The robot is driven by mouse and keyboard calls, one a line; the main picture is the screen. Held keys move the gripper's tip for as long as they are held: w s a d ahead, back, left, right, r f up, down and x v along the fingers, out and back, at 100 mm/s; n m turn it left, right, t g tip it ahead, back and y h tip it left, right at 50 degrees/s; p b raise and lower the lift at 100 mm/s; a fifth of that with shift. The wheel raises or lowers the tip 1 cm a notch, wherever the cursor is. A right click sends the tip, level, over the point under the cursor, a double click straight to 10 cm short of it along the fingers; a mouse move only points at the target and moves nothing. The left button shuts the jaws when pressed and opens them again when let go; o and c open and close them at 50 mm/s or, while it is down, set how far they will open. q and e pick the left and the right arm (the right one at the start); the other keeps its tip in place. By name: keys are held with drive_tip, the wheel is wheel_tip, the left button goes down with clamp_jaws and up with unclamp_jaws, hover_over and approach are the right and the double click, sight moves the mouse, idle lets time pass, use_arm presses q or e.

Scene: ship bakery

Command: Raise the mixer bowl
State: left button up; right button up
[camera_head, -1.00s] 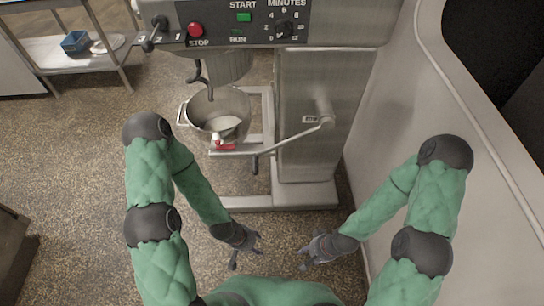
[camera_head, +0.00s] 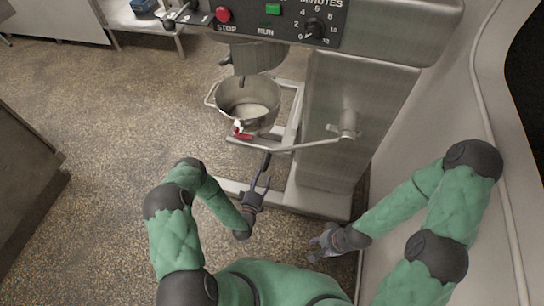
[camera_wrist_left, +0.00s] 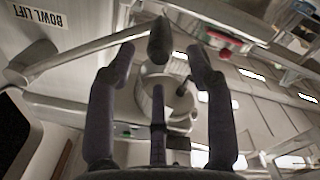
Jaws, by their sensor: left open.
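The steel mixer bowl (camera_head: 248,100) hangs in its carrier below the mixer head, with pale contents inside. The bowl-lift lever (camera_head: 318,143) reaches left from a pivot on the column and ends in a dark handle (camera_head: 266,162). My left gripper (camera_head: 262,178) is open just below this handle. In the left wrist view the handle (camera_wrist_left: 160,42) shows between the spread fingertips, with no clear contact. The lever (camera_wrist_left: 90,46) and the bowl (camera_wrist_left: 150,90) show there too. My right gripper (camera_head: 314,247) looks open and empty, low beside the mixer base.
The mixer column (camera_head: 355,110) and its base frame (camera_head: 310,202) stand ahead. A pale curved wall (camera_head: 480,130) closes the right side. A "BOWL LIFT" label (camera_wrist_left: 35,18) shows in the left wrist view. The floor (camera_head: 100,150) to the left is clear.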

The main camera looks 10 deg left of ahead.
sight(267, 158)
use_arm(q)
drive_tip(key=w+b, duration=0.1)
drive_tip(key=w, duration=0.6)
drive_tip(key=w+b, duration=0.1)
drive_tip(key=w, duration=0.2)
drive_tip(key=shift+w+d+b, duration=0.25)
drive_tip(key=shift+b, duration=0.05)
clamp_jaws()
